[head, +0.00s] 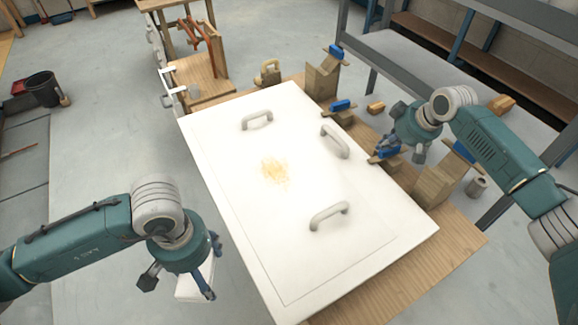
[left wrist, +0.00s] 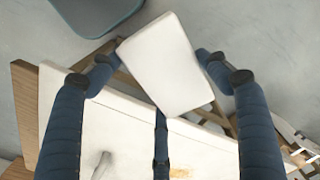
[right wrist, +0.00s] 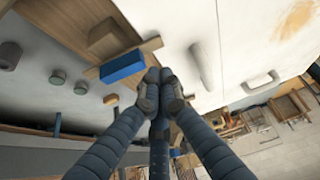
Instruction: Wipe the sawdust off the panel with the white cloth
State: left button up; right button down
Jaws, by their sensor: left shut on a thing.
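The white panel (head: 240,180) lies tilted across the wooden bench and carries several grey handles. A patch of tan sawdust (head: 274,171) lies near its middle; it also shows in the right wrist view (right wrist: 297,18). My left gripper (head: 210,268) is left of the panel's near-left edge, shut on the white cloth (head: 192,288). The cloth looks like a flat pad between the fingers in the left wrist view (left wrist: 172,62). My right gripper (head: 393,148) is beyond the panel's right edge; its fingers are together and empty in the right wrist view (right wrist: 158,88).
Handles (head: 257,120), (head: 335,141) and (head: 329,215) stand up from the panel around the sawdust. Wooden blocks with blue pads (head: 340,105) line its right side. A black bucket (head: 44,88) stands on the floor at left.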

aim_at(374, 160)
pick_arm(q)
jog(key=shift+f+b, duration=1)
jog(key=shift+b, duration=0.05)
pick_arm(e)
jog(key=shift+f, duration=2.95)
pick_arm(q)
jog(key=shift+r, duration=0.1)
pick_arm(e)
jog(key=shift+r, duration=0.1)
pick_arm(q)
notch_tip(374, 160, up, 6)
jog(key=p, duration=0.5)
jog(key=shift+f+p, duration=0.2)
jog(key=shift+p, duration=0.2)
pick_arm(e)
notch_tip(374, 160, up, 6)
jog(key=shift+f, duration=0.1)
pick_arm(q)
jog(key=shift+f, duration=0.1)
pick_arm(e)
jog(key=v, duration=1.2)
